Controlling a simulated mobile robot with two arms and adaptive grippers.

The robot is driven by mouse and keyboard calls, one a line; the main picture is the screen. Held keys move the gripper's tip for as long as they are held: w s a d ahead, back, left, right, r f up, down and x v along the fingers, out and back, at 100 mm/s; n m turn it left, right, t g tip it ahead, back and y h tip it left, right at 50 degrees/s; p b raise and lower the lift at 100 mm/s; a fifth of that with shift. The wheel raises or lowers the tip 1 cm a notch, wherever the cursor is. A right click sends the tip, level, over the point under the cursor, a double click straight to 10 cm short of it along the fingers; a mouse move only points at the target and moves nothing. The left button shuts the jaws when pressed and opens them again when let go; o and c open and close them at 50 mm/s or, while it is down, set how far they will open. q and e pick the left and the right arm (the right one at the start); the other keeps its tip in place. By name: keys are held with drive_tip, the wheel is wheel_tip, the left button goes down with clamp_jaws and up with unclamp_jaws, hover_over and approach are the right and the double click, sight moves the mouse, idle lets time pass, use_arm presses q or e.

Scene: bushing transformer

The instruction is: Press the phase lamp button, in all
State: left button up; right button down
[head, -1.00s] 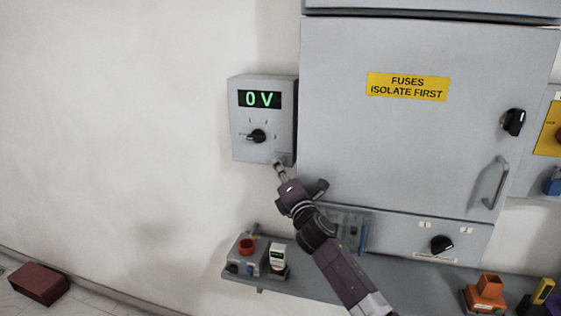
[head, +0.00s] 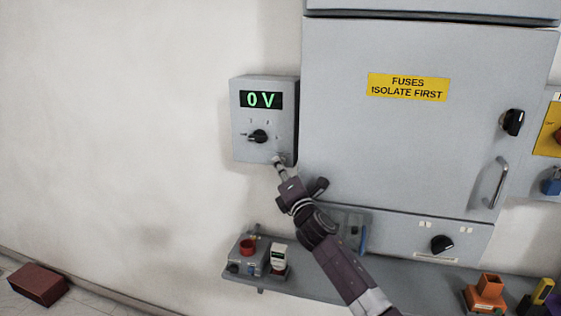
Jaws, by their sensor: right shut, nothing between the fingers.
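A grey meter box (head: 246,148) hangs on the wall left of the cabinet. Its display (head: 261,100) reads 0 V in green, and a black rotary knob (head: 258,136) sits below it. My right gripper (head: 278,162) is shut and empty, with its tips at the lower right of the box front. The phase lamp button cannot be made out; the fingertips cover that corner of the box. Whether the tips touch the box cannot be told. My left gripper is out of view.
A large grey cabinet (head: 400,150) with a yellow fuse label stands right of the box. A shelf (head: 410,276) below carries a control box with a red button (head: 247,247), a small white-faced device (head: 279,258) and an orange block (head: 488,290). A brown block (head: 38,284) lies at lower left.

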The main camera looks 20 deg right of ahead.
drive_tip(key=shift+d+r, duration=0.3)
drive_tip(key=shift+d, duration=0.3)
drive_tip(key=shift+s+f, duration=0.1)
drive_tip(key=shift+f, duration=0.55)
drive_tip(key=s+a, duration=0.1)
drive_tip(key=s+p, duration=0.1)
drive_tip(key=s, duration=0.1)
drive_tip(key=s+a, duration=0.1)
drive_tip(key=shift+s+a+p, duration=0.2)
drive_tip(key=shift+a+p, duration=0.15)
drive_tip(key=shift+p, duration=0.05)
idle(0.5)
